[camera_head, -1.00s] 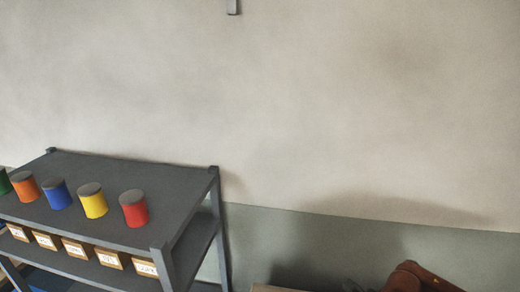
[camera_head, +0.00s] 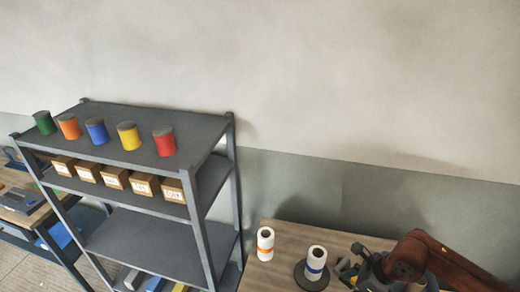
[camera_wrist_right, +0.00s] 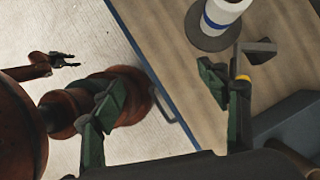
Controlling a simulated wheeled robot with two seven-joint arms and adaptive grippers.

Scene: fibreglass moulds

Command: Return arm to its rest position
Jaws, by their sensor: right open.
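My right arm (camera_head: 410,256) comes in at the lower right of the head view. Its gripper (camera_head: 358,270) is over the wooden table, beside a white roll with a blue band. In the right wrist view the two green fingers of this gripper (camera_wrist_right: 160,105) stand wide apart with nothing between them. At the left of the wrist view, a small dark gripper (camera_wrist_right: 64,60) on a reddish-brown arm is seen over the pale floor. It appears to be my left gripper, too small to judge its opening.
The blue-banded roll (camera_head: 316,262) stands on a dark round base. Another bench (camera_head: 18,218) is at far left.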

